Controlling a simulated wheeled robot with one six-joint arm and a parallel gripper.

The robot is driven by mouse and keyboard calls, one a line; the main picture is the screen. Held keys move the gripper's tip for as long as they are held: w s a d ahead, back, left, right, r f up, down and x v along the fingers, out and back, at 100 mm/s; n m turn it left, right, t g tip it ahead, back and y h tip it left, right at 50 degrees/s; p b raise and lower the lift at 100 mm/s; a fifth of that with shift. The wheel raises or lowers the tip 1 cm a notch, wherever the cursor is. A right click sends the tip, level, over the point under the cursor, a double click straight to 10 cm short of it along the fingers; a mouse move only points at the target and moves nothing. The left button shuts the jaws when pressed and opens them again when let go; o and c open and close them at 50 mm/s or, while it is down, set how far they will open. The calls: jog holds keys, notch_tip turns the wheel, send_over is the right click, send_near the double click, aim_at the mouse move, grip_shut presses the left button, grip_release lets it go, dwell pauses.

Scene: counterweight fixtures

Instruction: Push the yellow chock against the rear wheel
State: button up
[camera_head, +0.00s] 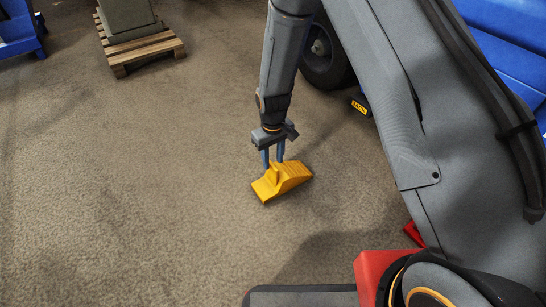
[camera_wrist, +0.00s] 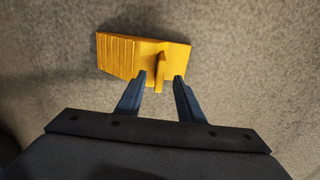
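The yellow chock (camera_head: 290,177) rests on the floor in the middle of the head view, with its ridged slope to the right. In the wrist view the chock (camera_wrist: 122,56) has its ridged slope to the left and an upright fin near its middle. My gripper (camera_head: 273,163) points down at the chock. Its two blue fingers are apart, and in the wrist view the fingertips (camera_wrist: 160,79) lie either side of the fin's near end. I cannot tell if they touch it. A dark wheel (camera_head: 327,62) stands beyond, partly hidden behind my arm.
A wooden pallet (camera_head: 145,53) with a grey block (camera_head: 126,15) stands at the back left. Blue structures are at the top left (camera_head: 18,28) and top right (camera_head: 505,50). Carpeted floor between chock and wheel looks clear.

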aim_at(273, 165)
jog(key=shift+f+b, duration=1.2)
jog(key=shift+f, duration=1.95)
